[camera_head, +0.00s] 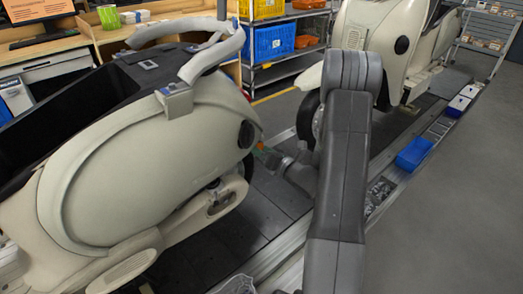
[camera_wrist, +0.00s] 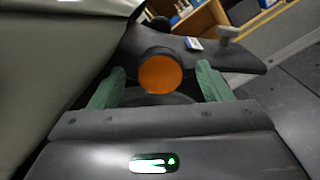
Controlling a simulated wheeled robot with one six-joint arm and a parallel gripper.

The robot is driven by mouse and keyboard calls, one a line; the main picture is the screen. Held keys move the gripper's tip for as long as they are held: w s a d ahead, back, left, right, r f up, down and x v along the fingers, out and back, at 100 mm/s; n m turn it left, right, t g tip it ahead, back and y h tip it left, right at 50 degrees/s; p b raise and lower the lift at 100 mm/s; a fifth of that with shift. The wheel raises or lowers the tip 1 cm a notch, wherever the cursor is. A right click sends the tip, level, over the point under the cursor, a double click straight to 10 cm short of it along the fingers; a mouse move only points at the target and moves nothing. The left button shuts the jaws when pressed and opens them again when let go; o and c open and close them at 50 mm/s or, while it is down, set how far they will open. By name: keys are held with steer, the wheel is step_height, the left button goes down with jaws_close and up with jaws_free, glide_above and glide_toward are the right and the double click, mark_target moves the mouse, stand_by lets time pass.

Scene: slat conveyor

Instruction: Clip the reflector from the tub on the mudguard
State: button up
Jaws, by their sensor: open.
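The round orange reflector (camera_wrist: 160,75) faces me in the wrist view. It sits against a dark, flat part (camera_wrist: 215,55), which looks like the mudguard, though I cannot tell whether it is clipped there. My gripper (camera_wrist: 161,70) is open, with one green finger on each side of the reflector and a visible gap to both. In the head view my gripper (camera_head: 266,156) is low behind the tail of the near cream scooter body (camera_head: 150,165), and a small orange spot shows there. A blue tub (camera_head: 413,153) stands on the side rail at right; its inside is not clear.
The cream body fills the upper left of the wrist view, close to my left finger. A second scooter (camera_head: 395,40) stands farther along the dark slat conveyor (camera_head: 262,220). Small part bins (camera_head: 458,103) line the side rail. The grey floor at right is clear.

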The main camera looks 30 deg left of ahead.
steer(key=v, duration=1.3)
steer(key=shift+d+b, duration=0.2)
steer(key=shift+b, duration=0.2)
steer(key=shift+a, duration=0.1)
steer(key=p+x, duration=0.1)
steer(key=x, duration=1.2)
steer(key=shift+a, duration=0.15)
steer(key=b+v, duration=0.1)
steer(key=v, duration=1.3)
steer(key=p+x, duration=0.1)
steer(key=x, duration=1.3)
steer(key=v, duration=0.6)
steer(key=shift+d, duration=0.35)
steer(key=shift+s+f, duration=0.1)
steer(key=shift+s, duration=0.1)
